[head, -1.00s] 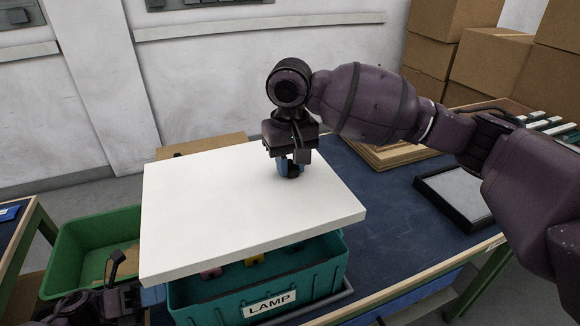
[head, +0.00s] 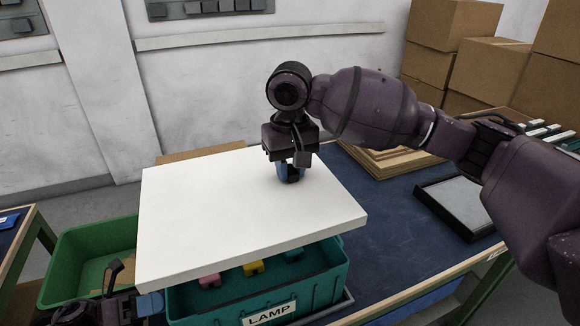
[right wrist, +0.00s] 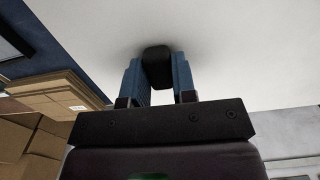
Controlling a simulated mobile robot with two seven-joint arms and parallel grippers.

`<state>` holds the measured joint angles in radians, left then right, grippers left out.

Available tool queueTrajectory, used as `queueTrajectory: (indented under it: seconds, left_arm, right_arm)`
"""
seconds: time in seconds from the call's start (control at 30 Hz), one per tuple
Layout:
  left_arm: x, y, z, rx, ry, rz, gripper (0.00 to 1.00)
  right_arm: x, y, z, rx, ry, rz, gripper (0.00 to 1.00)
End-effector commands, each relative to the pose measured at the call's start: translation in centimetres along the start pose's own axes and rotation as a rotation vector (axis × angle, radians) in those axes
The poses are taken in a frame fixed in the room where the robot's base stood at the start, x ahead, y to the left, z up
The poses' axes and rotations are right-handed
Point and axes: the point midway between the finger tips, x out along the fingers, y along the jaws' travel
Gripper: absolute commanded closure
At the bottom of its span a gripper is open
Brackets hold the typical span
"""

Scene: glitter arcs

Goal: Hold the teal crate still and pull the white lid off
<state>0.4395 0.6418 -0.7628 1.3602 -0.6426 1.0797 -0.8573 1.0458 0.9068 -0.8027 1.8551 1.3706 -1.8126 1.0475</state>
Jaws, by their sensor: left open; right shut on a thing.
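The white lid (head: 235,215) is a flat slab with a black knob on top. It is above the teal crate (head: 322,288), with a gap at the front through which several coloured blocks show. The crate bears a LAMP label. My right gripper (head: 290,172) is shut on the lid's knob (right wrist: 157,68), which shows between its blue fingers in the right wrist view. My left gripper (head: 148,303) is open at the crate's left end, partly under the lid's near corner. One blue fingertip shows; whether it touches the crate is hidden.
A green bin (head: 95,255) stands at the left. On the blue table are a grey tray with black rim (head: 460,200) at the right and wooden boards (head: 385,160) behind. Cardboard boxes (head: 455,50) are stacked at the back right. Blue table surface (head: 390,220) is clear right of the crate.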

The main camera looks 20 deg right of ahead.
Motion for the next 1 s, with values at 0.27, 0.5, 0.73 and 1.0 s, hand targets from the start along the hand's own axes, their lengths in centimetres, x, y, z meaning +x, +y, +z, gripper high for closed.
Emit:
queueTrajectory:
  seconds: [0.27,0.5,0.73,1.0]
  left_arm:
    - [-2.6,0.2,-0.2,-0.003,0.000,0.003,0.41]
    - [-7.3,0.3,-0.2,-0.003,-0.001,0.003,0.41]
    - [-10.7,0.2,-0.1,-0.002,0.000,0.003,0.41]
    - [-12.0,0.0,0.0,0.000,-0.001,0.000,0.41]
  right_arm:
    - [1.0,0.0,-0.1,0.000,-0.007,-0.001,1.00]
    - [2.7,0.0,-0.2,0.000,-0.021,-0.001,1.00]
    - [3.8,0.0,-0.3,0.000,-0.031,-0.001,1.00]
    - [4.2,0.0,-0.3,0.000,-0.034,-0.001,1.00]
